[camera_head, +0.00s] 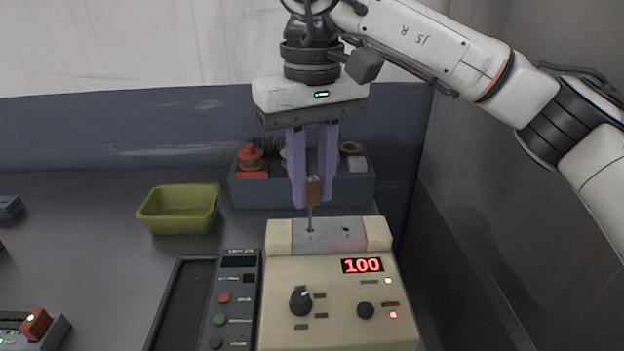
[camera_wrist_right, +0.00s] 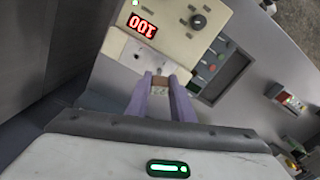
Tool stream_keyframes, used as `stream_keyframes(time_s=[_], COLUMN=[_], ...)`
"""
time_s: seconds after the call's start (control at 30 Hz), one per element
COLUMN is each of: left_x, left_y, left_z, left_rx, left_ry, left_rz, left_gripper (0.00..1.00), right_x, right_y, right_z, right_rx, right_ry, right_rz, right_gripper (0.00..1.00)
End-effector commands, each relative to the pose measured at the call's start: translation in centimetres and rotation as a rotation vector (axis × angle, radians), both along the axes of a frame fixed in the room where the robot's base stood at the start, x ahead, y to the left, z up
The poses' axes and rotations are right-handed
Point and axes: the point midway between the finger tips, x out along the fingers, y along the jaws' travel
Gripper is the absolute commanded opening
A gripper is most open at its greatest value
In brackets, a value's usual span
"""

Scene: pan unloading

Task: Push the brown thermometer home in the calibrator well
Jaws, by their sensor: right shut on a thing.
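The brown thermometer (camera_head: 314,190) has a brown handle and a thin metal stem. My right gripper (camera_head: 314,195) is shut on the handle and holds it upright above the calibrator (camera_head: 332,270). The stem reaches down to the left of two holes in the grey top plate; its tip seems to be in or at that hole, and I cannot tell how deep. The handle is clear of the plate. In the right wrist view the brown handle (camera_wrist_right: 160,82) shows between the purple fingers. The calibrator display reads 100. My left gripper is not in view.
A blue-grey box (camera_head: 250,195) with red and white items stands behind the calibrator. A yellow-green bin (camera_head: 178,210) is at the back left. A grey control panel (camera_head: 235,300) and dark tray (camera_head: 183,305) lie left of the calibrator. A wall rises close on the right.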

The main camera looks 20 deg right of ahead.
Motion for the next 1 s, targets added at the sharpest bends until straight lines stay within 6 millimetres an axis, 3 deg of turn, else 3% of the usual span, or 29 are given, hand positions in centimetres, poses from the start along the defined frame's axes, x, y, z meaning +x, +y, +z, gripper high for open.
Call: stream_keyframes(time_s=[1.0], left_x=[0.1], left_y=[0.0], left_z=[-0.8], left_rx=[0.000], left_ry=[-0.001], left_rz=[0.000], left_gripper=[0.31], right_x=[0.0], right_y=[0.0], right_z=[-1.5], right_rx=[0.000], right_ry=[0.000], right_rz=[0.000], right_gripper=[0.00])
